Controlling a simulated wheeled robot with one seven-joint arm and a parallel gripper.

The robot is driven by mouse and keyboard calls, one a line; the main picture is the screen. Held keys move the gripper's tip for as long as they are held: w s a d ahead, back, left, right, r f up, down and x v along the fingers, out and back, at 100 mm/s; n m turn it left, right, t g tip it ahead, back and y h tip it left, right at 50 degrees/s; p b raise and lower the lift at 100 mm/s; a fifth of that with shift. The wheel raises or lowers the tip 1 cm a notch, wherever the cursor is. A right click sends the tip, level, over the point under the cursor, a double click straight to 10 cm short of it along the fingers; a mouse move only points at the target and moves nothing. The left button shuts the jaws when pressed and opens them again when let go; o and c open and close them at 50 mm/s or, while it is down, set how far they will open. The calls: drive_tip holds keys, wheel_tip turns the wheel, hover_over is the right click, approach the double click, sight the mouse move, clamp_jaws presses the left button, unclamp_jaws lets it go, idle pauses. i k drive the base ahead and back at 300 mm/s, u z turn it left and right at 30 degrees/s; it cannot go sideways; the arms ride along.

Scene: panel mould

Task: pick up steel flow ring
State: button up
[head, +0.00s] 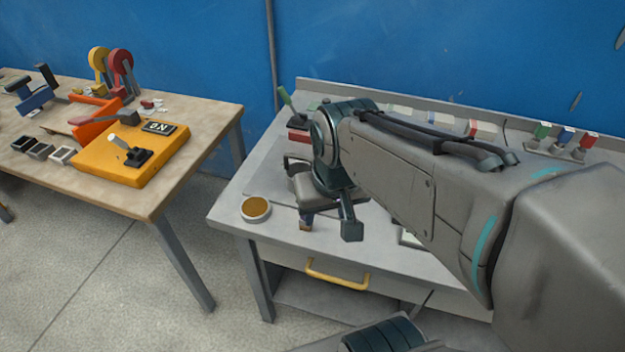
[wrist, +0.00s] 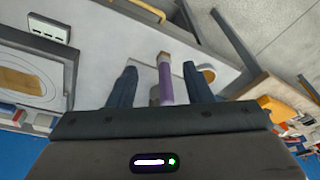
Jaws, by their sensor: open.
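I cannot pick out a steel flow ring with certainty. A round, pale-rimmed piece with an orange-brown middle (head: 255,208) lies at the left front of the grey bench (head: 228,212). It also shows in the wrist view (wrist: 208,74), just beyond the right finger, partly hidden by it. My gripper (head: 328,222) is open over the bench, right of that piece. In the wrist view a purple-handled tool (wrist: 165,82) appears between the fingers of my gripper (wrist: 160,75); I cannot tell whether it touches them. My arm hides much of the bench.
The bench has a yellow drawer handle (head: 337,275). A wooden table (head: 200,125) with an orange switch box (head: 130,160) stands left, across a floor gap.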

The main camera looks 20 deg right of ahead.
sight(290, 169)
drive_tip(key=z, duration=1.95)
drive_tip(key=k, duration=0.75)
drive_tip(key=u, duration=1.35)
drive_tip(key=i, duration=0.5)
